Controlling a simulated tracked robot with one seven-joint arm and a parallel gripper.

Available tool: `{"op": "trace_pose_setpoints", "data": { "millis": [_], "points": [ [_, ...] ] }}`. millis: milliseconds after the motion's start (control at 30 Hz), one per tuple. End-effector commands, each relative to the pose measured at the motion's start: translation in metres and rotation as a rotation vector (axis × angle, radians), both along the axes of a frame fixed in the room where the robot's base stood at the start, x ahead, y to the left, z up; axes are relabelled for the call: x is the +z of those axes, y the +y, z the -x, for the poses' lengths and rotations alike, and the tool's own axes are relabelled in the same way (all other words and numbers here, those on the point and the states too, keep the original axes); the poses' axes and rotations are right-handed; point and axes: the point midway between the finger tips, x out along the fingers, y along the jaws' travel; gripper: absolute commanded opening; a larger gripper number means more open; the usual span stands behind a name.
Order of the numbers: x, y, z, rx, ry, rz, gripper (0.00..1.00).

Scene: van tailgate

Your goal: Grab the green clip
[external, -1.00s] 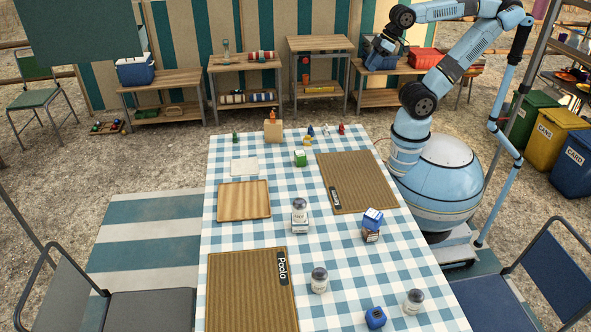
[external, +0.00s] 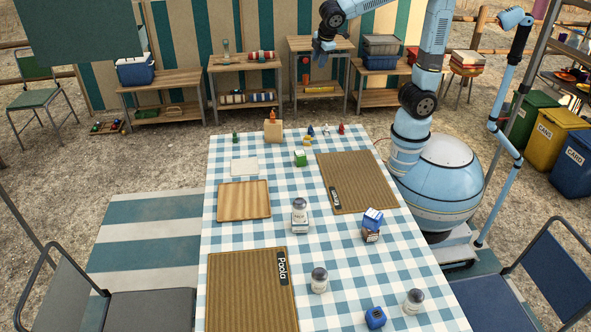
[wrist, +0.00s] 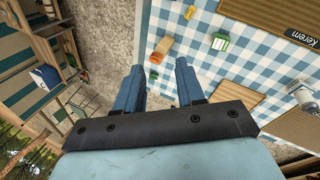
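A small green piece, which looks like the green clip (external: 236,137), stands at the far left part of the checkered table. It also shows in the wrist view (wrist: 153,75), between and beyond the fingertips. Its exact shape is too small to make out. My gripper (external: 321,52) is raised beyond the table's far end, to the right of the green piece and apart from it. In the wrist view my gripper (wrist: 158,66) has its two blue fingers spread, with nothing between them.
A wooden block (external: 273,133) with an orange piece on top stands right of the green piece. A green-and-white box (external: 300,158) and several small coloured pieces stand nearby. A wooden tray (external: 243,201) lies nearer. Shelves (external: 318,44) stand behind the table.

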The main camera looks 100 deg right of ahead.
Motion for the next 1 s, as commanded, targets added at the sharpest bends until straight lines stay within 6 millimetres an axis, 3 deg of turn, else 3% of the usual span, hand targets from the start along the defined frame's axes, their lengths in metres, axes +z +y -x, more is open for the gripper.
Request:
{"op": "trace_pose_setpoints", "data": {
  "millis": [567, 1000],
  "points": [
    [-0.064, -0.046, -0.136, 0.202, 0.31, 0.322, 0.38],
    [-0.133, -0.067, -0.23, 0.362, 0.563, 0.591, 0.38]
  ]
}}
